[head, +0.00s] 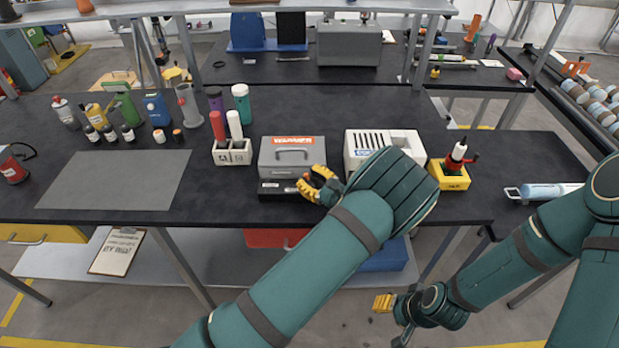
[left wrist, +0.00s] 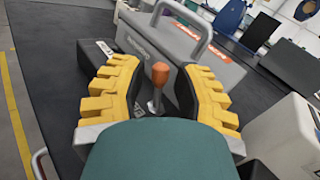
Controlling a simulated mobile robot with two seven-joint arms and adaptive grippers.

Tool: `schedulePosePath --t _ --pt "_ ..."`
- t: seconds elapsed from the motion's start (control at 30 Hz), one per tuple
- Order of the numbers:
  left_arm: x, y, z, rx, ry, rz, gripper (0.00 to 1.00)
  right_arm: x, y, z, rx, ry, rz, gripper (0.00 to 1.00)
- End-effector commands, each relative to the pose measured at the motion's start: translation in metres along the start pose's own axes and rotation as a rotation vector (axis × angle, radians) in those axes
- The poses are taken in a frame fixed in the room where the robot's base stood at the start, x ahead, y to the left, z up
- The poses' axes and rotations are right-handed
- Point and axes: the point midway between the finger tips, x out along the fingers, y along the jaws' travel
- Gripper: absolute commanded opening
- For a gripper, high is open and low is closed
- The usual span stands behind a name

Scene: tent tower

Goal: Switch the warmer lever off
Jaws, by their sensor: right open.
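The warmer (head: 292,153) is a grey box with an orange label and a handle, near the table's front edge. A black base (head: 280,189) is at its front. The lever shows in the left wrist view, with an orange knob (left wrist: 160,73) on a thin metal stem standing roughly upright. My left gripper (head: 316,184) is at the warmer's front right corner. Its yellow fingers are apart on either side of the lever, with gaps to the knob. In the head view my gripper hides the lever. My right gripper (head: 384,303) is open and empty, low in front of the table.
A white slotted device (head: 407,142) stands right of the warmer, behind my left arm. A yellow holder (head: 449,175) with a small bottle is further right. A white holder (head: 232,152) with red and white sticks stands left. A grey mat (head: 115,180) lies at the left.

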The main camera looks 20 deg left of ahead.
Motion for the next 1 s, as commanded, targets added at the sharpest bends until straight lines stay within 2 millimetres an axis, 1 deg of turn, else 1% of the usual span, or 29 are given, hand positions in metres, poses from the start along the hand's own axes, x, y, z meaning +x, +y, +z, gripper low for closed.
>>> schedulePosePath --t 0.3,0.4,0.67,0.9,1.0 --pt "0.0016 -0.0002 0.0001 -0.001 0.001 0.000 0.30 0.0000 0.0000 0.0000 0.000 0.000 0.000 0.47" --pt "0.0015 -0.0002 0.0000 -0.001 0.001 0.000 0.00 0.0000 0.0000 0.0000 0.000 0.000 0.000 0.47" --pt "0.0017 -0.0001 0.0004 -0.006 0.005 0.001 0.00 -0.0002 0.0000 0.0000 0.000 0.000 0.000 0.47" --pt "0.0054 0.0035 0.0007 -0.100 0.101 0.023 0.00 -0.0018 -0.0007 -0.0008 0.000 0.001 0.000 0.47" --pt "0.0055 0.0037 -0.0002 -0.104 0.106 0.023 0.00 -0.0016 -0.0006 -0.0008 0.000 0.002 0.000 0.47"
